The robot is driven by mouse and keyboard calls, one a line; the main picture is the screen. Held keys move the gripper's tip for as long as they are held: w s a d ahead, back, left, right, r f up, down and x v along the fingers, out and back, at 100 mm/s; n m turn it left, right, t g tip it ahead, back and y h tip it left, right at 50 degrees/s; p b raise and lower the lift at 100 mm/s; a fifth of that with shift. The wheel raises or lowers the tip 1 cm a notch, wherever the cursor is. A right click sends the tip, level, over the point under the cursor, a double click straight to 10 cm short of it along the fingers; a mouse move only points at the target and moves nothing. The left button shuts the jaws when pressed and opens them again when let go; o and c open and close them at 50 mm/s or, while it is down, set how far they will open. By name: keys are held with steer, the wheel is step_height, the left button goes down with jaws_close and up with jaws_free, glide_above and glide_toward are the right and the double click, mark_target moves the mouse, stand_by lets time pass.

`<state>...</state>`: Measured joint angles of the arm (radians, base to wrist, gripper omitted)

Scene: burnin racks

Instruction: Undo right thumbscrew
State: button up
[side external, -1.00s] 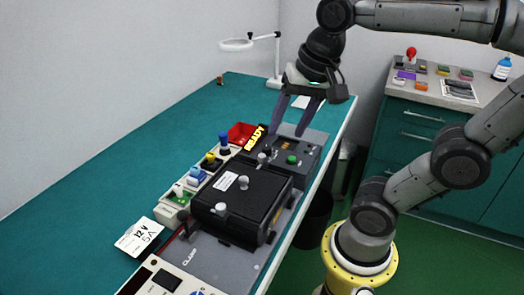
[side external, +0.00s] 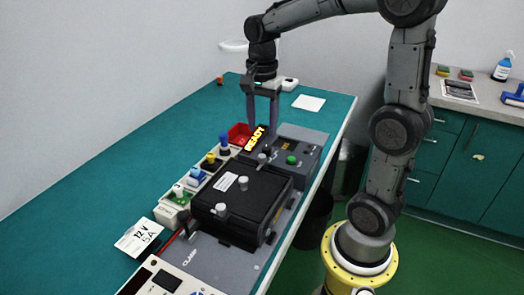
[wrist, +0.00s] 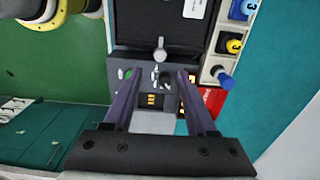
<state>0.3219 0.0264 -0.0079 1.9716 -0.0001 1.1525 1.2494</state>
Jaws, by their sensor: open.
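A black box (side external: 245,205) with a white label sits on a grey fixture plate (side external: 225,258) marked CLAMP. Light grey round knobs show on it: one near its front (side external: 220,209), one on top (side external: 243,182) and one at its far end (side external: 262,158). I cannot tell which is the right thumbscrew. My gripper (side external: 263,123) is open and empty, pointing down above the far end of the fixture. In the wrist view its fingers (wrist: 158,80) are apart, with a grey knob (wrist: 160,51) beyond them, touching neither finger.
Behind the box are a control block with a green button (side external: 292,160) and a lit READY sign (side external: 255,138).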

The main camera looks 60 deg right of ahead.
mark_target(262, 155)
step_height(262, 155, down, 8)
steer(key=shift+f, duration=0.25)
jaws_close()
stand_by(0.4)
